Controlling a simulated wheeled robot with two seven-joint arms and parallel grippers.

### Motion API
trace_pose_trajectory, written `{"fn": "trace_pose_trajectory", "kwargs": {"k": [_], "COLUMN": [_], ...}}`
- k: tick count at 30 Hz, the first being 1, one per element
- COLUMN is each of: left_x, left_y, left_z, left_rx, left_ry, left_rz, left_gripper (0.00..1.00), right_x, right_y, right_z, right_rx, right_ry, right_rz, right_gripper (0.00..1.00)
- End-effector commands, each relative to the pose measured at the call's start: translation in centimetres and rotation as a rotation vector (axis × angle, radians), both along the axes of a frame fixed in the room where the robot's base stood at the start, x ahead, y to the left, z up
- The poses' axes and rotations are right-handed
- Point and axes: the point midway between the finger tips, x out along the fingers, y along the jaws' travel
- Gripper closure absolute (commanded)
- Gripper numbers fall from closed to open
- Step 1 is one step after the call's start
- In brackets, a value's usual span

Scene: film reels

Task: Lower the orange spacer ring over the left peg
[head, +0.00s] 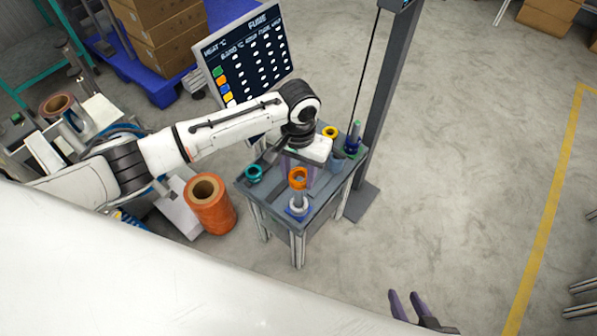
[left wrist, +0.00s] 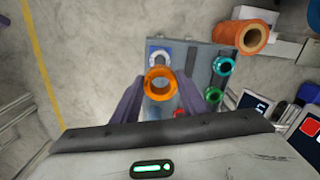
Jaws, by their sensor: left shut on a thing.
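The orange spacer ring (head: 298,174) is held between the purple fingers of my left gripper (head: 299,180), above the small grey table. The ring also shows between the fingertips in the left wrist view (left wrist: 160,94). Below the ring in the head view stands a peg with a white ring and a blue base (head: 297,210). In the left wrist view this white ring and blue base (left wrist: 159,55) show just beyond the orange ring. The ring looks apart from the base; whether it is centred on the peg I cannot tell. My right gripper (head: 408,304) is open and empty at the bottom.
On the table (head: 270,198) are a teal ring (head: 253,174), a yellow ring (head: 330,132) and a second peg with green and blue parts (head: 354,138). A screen (head: 245,55) and a dark post (head: 378,100) stand behind. A large orange roll (head: 212,208) stands at left.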

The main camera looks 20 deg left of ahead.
Motion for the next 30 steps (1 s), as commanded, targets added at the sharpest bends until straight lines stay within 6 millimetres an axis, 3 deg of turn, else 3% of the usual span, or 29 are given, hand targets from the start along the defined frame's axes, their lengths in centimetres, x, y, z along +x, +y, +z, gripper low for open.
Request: {"fn": "trace_pose_trajectory", "kwargs": {"k": [1, 7, 30], "left_x": [0.0, 0.0, -0.2], "left_y": [0.0, 0.0, -0.1], "left_z": [-0.9, -1.5, -1.2], "left_rx": [0.001, 0.001, -0.001], "left_ry": [-0.001, -0.001, 0.002], "left_rz": [0.000, 0.000, -0.001], "left_gripper": [0.84, 0.84, 0.84], "right_x": [-0.1, -0.2, -0.4], "right_y": [0.0, 0.0, 0.1], "right_z": [-1.1, -2.0, -0.7], "right_rx": [0.000, 0.000, 0.001], "right_ry": [0.002, 0.006, 0.006], "right_rz": [0.001, 0.001, 0.003], "right_gripper": [0.69, 0.69, 0.69]}}
